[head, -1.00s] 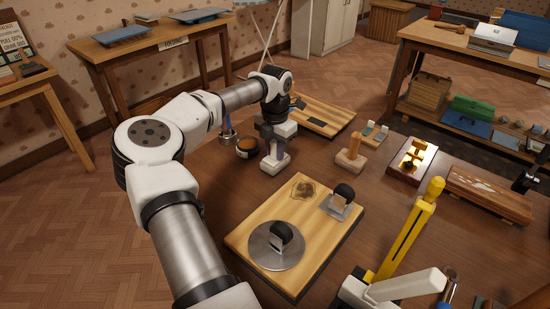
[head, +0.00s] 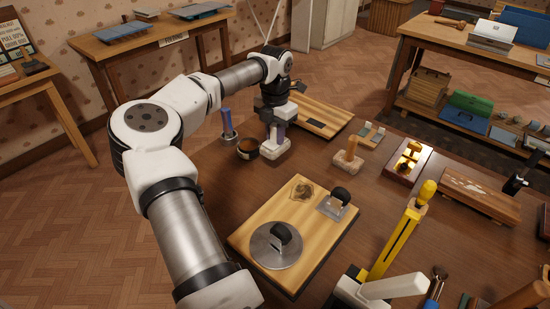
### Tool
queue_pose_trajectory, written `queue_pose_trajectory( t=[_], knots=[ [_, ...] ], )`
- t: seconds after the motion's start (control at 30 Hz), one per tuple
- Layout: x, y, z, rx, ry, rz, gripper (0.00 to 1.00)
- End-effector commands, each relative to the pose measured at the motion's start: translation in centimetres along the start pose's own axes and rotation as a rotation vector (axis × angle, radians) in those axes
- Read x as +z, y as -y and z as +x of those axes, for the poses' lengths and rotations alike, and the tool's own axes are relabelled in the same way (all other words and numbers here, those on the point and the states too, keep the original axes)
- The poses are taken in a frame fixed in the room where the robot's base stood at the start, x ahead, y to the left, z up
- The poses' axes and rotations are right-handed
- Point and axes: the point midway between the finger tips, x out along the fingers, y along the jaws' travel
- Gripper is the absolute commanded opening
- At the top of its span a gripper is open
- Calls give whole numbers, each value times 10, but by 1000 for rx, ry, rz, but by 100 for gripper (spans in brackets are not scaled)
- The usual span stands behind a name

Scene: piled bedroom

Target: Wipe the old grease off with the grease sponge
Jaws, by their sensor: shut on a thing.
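My gripper (head: 273,118) is over the back of the workbench, shut on the blue-violet handle of a pale block (head: 275,149), which looks like the grease sponge. The block hangs upright just right of an open round tin (head: 247,148) with brown contents. I cannot tell whether its underside touches the bench. A brown smear, which looks like the old grease (head: 302,191), lies on the light wooden board (head: 262,213), in front of the block and apart from it. The fingertips are small and partly hidden.
A metal disc (head: 265,258) and a square metal plate (head: 328,210), both with black handles, sit on the board. A blue-handled tool (head: 227,125) stands behind the tin. A wooden block with a peg (head: 348,160) is to the right. A yellow lever (head: 402,240) rises at front right.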

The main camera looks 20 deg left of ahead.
Motion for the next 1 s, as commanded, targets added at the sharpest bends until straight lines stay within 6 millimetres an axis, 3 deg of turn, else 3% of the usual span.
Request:
queue_pose_trajectory(
  t=[0.27, 0.63, 1.0],
  knots=[
    [0, 0, -6, 0, 0, 0, 0],
    [0, 0, -48, 0, 0, 0, 0],
    [0, 0, -49, -1, 0, 5, 0]
  ],
)
